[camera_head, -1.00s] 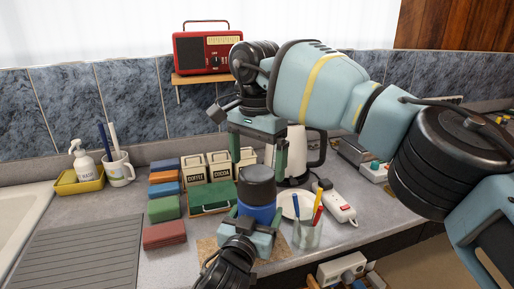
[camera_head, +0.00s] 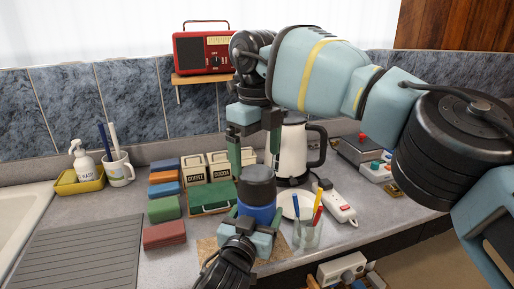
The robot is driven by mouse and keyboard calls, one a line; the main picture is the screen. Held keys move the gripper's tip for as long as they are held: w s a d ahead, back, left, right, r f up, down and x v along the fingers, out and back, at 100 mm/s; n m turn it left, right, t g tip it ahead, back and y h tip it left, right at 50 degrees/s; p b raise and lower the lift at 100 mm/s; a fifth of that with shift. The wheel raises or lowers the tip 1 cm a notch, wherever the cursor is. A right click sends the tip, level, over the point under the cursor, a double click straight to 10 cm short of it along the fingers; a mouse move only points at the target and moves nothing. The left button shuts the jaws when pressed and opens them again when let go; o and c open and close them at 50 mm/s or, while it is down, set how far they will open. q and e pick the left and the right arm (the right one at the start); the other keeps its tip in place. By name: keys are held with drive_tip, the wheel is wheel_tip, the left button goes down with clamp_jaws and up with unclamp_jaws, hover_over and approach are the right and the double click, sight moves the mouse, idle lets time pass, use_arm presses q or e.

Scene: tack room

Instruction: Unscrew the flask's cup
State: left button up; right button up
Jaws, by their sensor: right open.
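The flask (camera_head: 257,212) stands upright on the counter, with a blue body and a dark grey cup (camera_head: 257,184) on top. My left gripper (camera_head: 256,214) comes in from the front, with its green fingers on both sides of the blue body; it appears shut on it. The flask's lower part is hidden behind that gripper. My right gripper (camera_head: 254,160) points down above the cup. Its two green fingers are apart and empty, with their tips near the height of the cup's top. I see no contact with the cup.
A white kettle (camera_head: 291,152) stands close behind on the right. A glass with pens (camera_head: 308,236), a white plate (camera_head: 287,206) and a power strip (camera_head: 338,207) are right of the flask. A green case (camera_head: 208,199) and coloured blocks (camera_head: 164,208) are left.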

sight(257, 172)
drive_tip(key=m, duration=0.6)
drive_tip(key=shift+r, duration=0.3)
drive_tip(key=shift+f, duration=4)
drive_tip(key=c, duration=1)
drive_tip(key=n, duration=0.9)
drive_tip(key=shift+r, duration=0.2)
